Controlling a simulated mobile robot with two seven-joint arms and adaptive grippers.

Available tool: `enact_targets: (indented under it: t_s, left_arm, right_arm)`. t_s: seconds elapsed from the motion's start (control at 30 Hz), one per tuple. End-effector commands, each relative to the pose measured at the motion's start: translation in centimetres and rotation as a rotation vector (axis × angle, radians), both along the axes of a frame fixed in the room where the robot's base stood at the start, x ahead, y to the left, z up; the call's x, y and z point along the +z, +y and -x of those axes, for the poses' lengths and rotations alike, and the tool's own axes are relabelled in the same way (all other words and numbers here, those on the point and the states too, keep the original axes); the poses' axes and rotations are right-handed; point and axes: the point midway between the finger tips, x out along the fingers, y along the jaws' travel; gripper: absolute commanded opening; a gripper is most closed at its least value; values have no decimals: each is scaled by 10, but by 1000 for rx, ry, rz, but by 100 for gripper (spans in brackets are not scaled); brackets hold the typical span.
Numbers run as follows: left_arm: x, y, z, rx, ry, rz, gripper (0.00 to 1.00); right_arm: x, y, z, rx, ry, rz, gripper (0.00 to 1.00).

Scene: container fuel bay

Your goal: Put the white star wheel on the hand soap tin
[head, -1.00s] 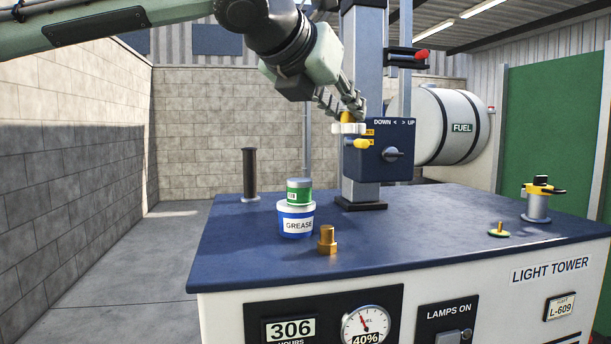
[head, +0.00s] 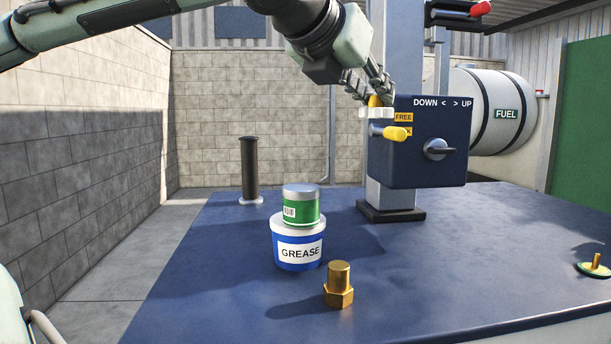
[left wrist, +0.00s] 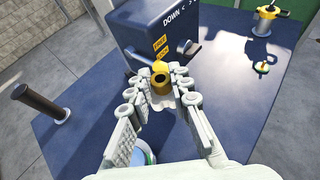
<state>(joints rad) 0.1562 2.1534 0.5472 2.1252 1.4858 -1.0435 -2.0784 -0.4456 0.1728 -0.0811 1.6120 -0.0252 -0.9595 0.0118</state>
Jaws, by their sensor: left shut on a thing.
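The white star wheel (head: 374,113) hangs upright below my left gripper (head: 374,95), with its brass-yellow hub between the fingertips. In the left wrist view, the hub (left wrist: 160,83) shows between the two fingers, with the white wheel (left wrist: 161,102) partly seen below it. The left gripper is shut on the hub, above the table and in front of the dark blue control box. A green tin with a grey lid (head: 301,206), apparently the hand soap tin, stands on the grease tub, lower left of the wheel; only its barcode side shows. My right gripper is not in view.
The grease tub (head: 298,250) stands on the blue top (head: 420,270). A brass hex fitting (head: 339,286) stands in front, a dark post (head: 250,170) behind left. The control box (head: 432,145) with yellow handle (head: 391,132) is close behind the wheel.

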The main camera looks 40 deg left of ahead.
Motion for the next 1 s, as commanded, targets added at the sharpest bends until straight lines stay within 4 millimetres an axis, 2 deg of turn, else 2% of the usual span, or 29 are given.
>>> enact_targets:
  t_s: [0.2,0.5,0.73,0.9,1.0]
  left_arm:
    - [-29,33,27,-7,-7,12,0]
    - [-61,75,58,-5,-5,9,0]
    - [-70,87,66,-2,-1,3,0]
    - [-96,87,66,-4,1,5,0]
    - [-105,87,66,-3,-2,2,0]
  right_arm:
    - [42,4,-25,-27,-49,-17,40]
    - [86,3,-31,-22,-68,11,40]
    - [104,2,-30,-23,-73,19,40]
    - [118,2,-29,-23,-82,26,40]
    - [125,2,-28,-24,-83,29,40]
